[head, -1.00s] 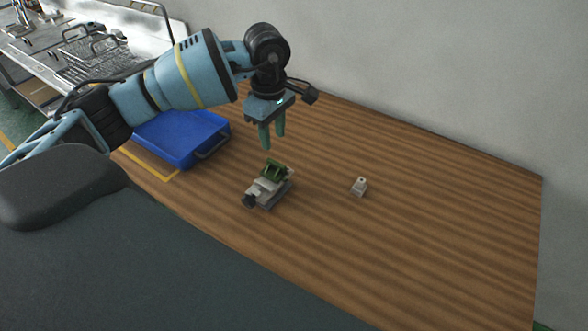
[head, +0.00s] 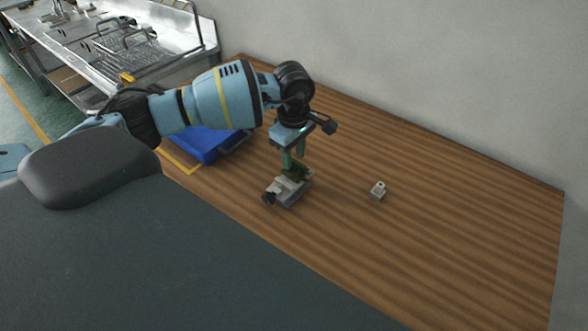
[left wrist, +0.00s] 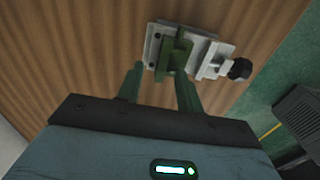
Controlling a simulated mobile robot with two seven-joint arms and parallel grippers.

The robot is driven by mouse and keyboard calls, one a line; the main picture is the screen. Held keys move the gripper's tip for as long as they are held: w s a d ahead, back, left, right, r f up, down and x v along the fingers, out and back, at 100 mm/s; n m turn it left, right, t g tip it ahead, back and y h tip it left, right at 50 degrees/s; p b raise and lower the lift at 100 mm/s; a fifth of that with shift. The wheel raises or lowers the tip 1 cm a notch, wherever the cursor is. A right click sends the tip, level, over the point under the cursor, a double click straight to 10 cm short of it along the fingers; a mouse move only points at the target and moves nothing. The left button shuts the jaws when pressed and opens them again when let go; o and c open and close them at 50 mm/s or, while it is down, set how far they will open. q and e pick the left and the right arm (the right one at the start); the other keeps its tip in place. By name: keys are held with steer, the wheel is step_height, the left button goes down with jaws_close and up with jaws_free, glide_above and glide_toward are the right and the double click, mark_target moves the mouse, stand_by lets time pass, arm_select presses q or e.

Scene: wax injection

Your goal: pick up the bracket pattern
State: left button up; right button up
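The green bracket pattern (head: 298,172) sits on a grey metal clamp fixture (head: 285,191) on the wooden table. In the left wrist view the pattern (left wrist: 175,52) stands on the fixture plate (left wrist: 206,46), just beyond the fingertips and nearer the right finger. My left gripper (head: 294,158) points down from above, with its tips close over the pattern. Its two green fingers are apart with nothing held between them (left wrist: 158,74). I cannot tell whether a finger touches the pattern; the fingers partly cover it in the head view. My right gripper is not in view.
A small pale block (head: 377,191) stands on the table (head: 440,230) to the right of the fixture. A blue tray (head: 208,146) lies to the left, under my left arm. A metal sink bench (head: 165,60) is at the back left. The table's right side is clear.

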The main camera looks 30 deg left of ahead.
arm_select(q)
steer(key=shift+f, duration=0.45)
steer(key=shift+c, duration=0.2)
jaws_close()
steer(key=shift+r, duration=0.1)
steer(key=shift+r, duration=0.55)
step_height(320, 180, up, 2)
steer(key=shift+r, duration=0.2)
steer(key=s+d, duration=0.2)
steer(key=s, duration=0.5)
steer(key=s+d+r, duration=0.1)
steer(key=s+d, duration=0.1)
steer(key=s, duration=0.6)
steer(key=shift+s+d+r, duration=0.15)
steer(key=shift+s+d, duration=0.05)
steer(key=shift+d, duration=0.05)
